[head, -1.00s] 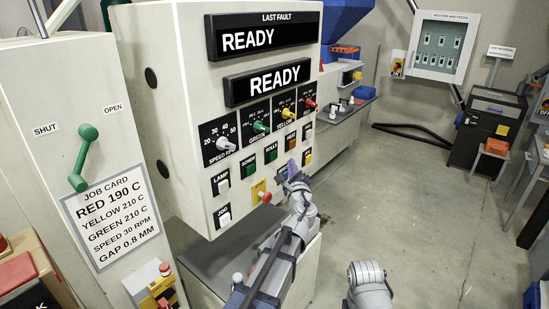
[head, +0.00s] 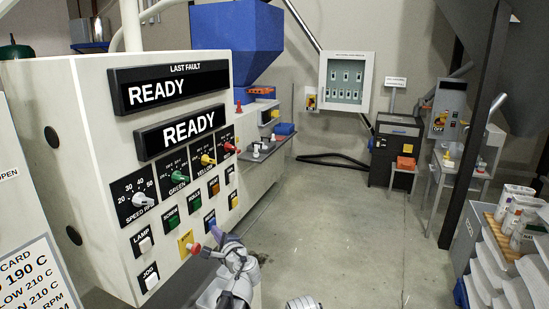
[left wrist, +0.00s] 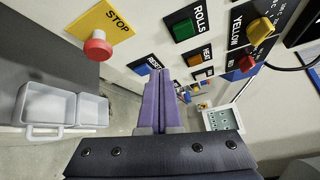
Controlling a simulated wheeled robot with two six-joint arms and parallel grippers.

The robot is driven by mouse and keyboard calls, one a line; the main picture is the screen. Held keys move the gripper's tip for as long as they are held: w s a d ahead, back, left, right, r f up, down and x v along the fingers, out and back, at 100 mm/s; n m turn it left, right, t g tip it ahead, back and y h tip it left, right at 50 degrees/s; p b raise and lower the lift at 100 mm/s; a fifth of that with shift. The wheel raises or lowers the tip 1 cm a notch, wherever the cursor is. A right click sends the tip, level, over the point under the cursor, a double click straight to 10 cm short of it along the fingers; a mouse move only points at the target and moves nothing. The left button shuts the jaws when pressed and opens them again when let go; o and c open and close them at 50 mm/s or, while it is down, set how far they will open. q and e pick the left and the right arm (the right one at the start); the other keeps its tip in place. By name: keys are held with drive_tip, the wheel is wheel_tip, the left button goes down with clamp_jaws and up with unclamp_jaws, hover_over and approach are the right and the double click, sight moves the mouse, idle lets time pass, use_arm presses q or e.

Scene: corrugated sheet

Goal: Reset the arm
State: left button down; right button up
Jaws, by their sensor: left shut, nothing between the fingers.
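The pale control panel (head: 95,200) fills the left of the head view. Its two displays (head: 181,133) both read READY. My left gripper (head: 219,239) is close to the panel just below the RESET button. Its purple fingers (left wrist: 158,88) are together and empty; I cannot tell whether they touch the button.
The rolls button (left wrist: 183,30) and yellow dial (left wrist: 260,30) are near my fingers. A white tray (left wrist: 47,105) lies on the grey ledge below the panel. A stand with white bottles (head: 500,250) is at the right. The floor (head: 345,215) between is clear.

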use_arm(q)
drive_tip(key=s+d+f+n+g+h, duration=0.2)
drive_tip(key=s+d+f+n+g, duration=0.15)
drive_tip(key=s+f, duration=0.4)
drive_tip(key=s+d+f+n+g+h, duration=0.1)
drive_tip(key=s+d+f+n+g, duration=0.1)
drive_tip(key=s+f+n+g, duration=0.45)
drive_tip(key=s+d+f+g+h, duration=0.2)
drive_tip(key=s+d, duration=0.3)
drive_tip(key=s, duration=0.3)
drive_tip(key=s+d+f+n+g+h, duration=0.1)
drive_tip(key=s+d+f+g+h, duration=0.1)
drive_tip(key=s+d, duration=0.3)
drive_tip(key=s+f+h, duration=0.1)
drive_tip(key=s, duration=0.1)
drive_tip(key=shift+s, duration=0.4)
drive_tip(key=shift+a+f, duration=0.1)
drive_tip(key=shift+a, duration=0.05)
